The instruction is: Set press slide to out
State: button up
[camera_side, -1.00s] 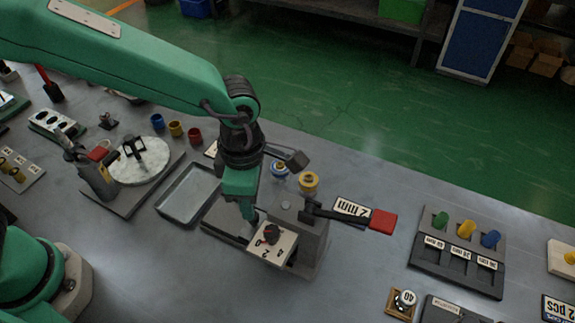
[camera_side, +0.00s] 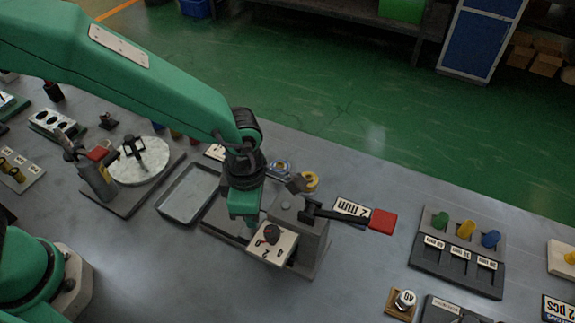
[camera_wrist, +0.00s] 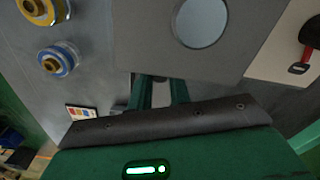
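The press (camera_side: 313,240) is a grey block on a dark base, with a black lever ending in a red handle (camera_side: 382,221) that points right. My gripper (camera_side: 250,222) points down at the press's left side, close behind the panel. In the wrist view, two green fingers (camera_wrist: 160,92) stand a small gap apart, with their tips at the edge of the grey press block (camera_wrist: 160,35). The slide is not clearly visible, and I cannot tell whether the fingers hold anything.
A shallow grey tray (camera_side: 163,204) lies left of the press. Yellow (camera_side: 310,180) and blue (camera_side: 280,167) rolls stand behind it.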

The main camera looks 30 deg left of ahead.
jog(key=shift+a, duration=0.1)
grip_shut()
jog(key=a, duration=0.9)
jog(key=o, duration=0.9)
grip_release()
jog(key=shift+c, duration=0.2)
jog(key=shift+d+r, duration=0.1)
notch_tip(320, 180, up, 8)
